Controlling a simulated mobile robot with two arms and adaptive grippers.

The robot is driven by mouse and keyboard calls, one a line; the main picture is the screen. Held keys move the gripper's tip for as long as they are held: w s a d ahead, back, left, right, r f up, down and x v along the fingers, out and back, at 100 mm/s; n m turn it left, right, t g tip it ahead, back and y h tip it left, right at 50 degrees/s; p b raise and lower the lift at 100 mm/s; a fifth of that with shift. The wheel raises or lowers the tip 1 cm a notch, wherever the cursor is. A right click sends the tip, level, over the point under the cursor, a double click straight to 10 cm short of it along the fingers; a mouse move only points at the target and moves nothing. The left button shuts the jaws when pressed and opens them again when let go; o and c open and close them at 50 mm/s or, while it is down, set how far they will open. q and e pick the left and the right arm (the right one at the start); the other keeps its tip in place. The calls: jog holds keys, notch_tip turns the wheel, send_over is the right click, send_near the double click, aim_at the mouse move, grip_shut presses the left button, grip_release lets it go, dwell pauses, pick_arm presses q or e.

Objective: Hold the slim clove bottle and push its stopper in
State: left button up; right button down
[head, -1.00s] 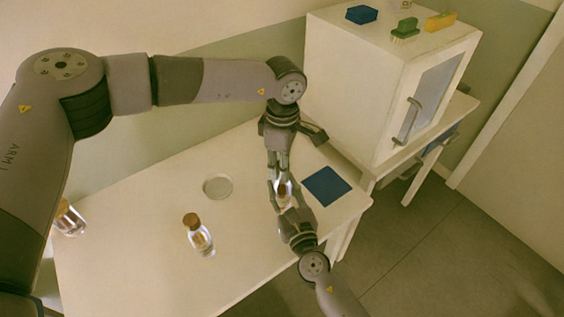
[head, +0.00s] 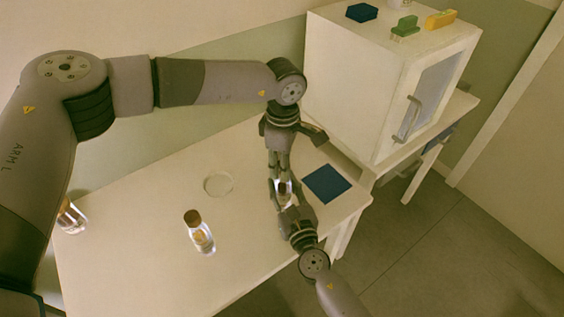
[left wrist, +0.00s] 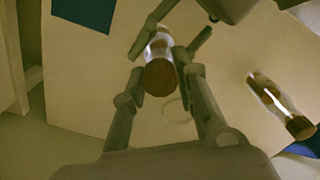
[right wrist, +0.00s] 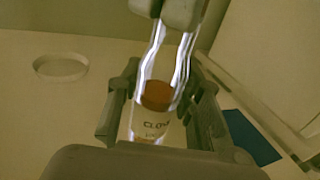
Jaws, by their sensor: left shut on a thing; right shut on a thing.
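The slim clove bottle (right wrist: 150,128) is clear glass with brown contents and a "CLOVE" label, roughly upright near the table's right end. My right gripper (head: 284,193) is shut on it from the front; its fingers flank the bottle in the right wrist view. My left gripper (head: 279,172) comes down from above, shut at the bottle's top. The brown stopper (left wrist: 160,78) lies between its fingers in the left wrist view. The fingers hide the stopper in the head view, so how deep it sits cannot be told. Whether the bottle's base touches the table is also unclear.
A second bottle with a brown stopper (head: 200,235) stands mid-table; another (head: 70,215) is at the far left. A round disc or recess (head: 218,185) lies behind. A blue mat (head: 326,184) is right of the grippers, with a white cabinet (head: 355,95) beyond.

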pick_arm(q)
jog(key=o, duration=0.3)
jog(key=shift+s+a+f, duration=0.1)
jog(key=shift+f, duration=0.5)
pick_arm(e)
jog(key=shift+a, duration=0.15)
pick_arm(q)
jog(key=shift+o, duration=1.4)
pick_arm(e)
jog(key=shift+w, duration=0.1)
pick_arm(q)
jog(key=shift+o, duration=1.2)
jog(key=shift+r, duration=0.2)
notch_tip(320, 180, up, 12)
pick_arm(e)
jog(key=c, duration=1)
grip_release()
jog(key=shift+c, duration=0.2)
